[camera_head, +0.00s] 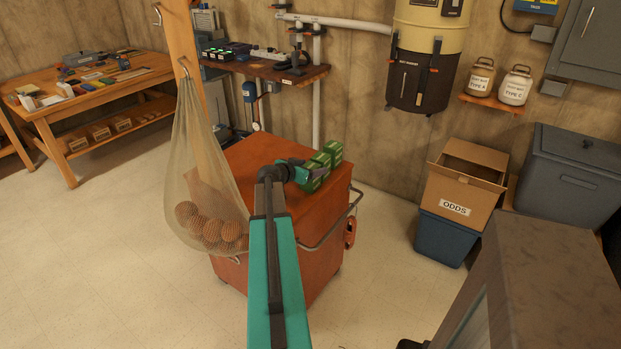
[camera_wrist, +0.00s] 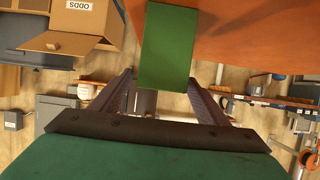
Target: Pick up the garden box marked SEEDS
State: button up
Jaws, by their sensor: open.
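A green box (camera_head: 333,152) stands on the red-orange cabinet near its back right part. Dark bands cross it, and no SEEDS lettering can be read. In the wrist view a plain green face of the box (camera_wrist: 168,42) shows ahead of my gripper, its near end between the two finger tips. My gripper (camera_head: 304,169) is open, close beside the box on its left in the head view. In the wrist view the fingers of my gripper (camera_wrist: 163,80) are spread apart; whether either touches the box I cannot tell.
The red-orange cabinet (camera_head: 245,160) has a metal rail on its right side. A net bag of brown balls (camera_head: 208,190) hangs at its left. An open ODDS carton (camera_head: 468,180) sits on a blue bin at right. A grey cabinet (camera_head: 545,285) stands front right. Floor at left is clear.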

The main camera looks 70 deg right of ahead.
jog(key=c, duration=1.2)
jog(key=shift+r, duration=0.1)
jog(key=shift+r+b, duration=0.5)
jog(key=shift+r, duration=0.85)
jog(key=s+a+b, duration=0.1)
jog(key=s+a, duration=0.1)
jog(key=s, duration=0.2)
jog(key=s+a+r+b, duration=0.1)
jog(key=s+a, duration=0.1)
jog(key=s, duration=0.3)
jog(key=s+a+r+b, duration=0.1)
jog(key=s+a, duration=0.2)
jog(key=s, duration=0.2)
jog(key=shift+s+r, duration=0.1)
jog(key=shift+s, duration=0.1)
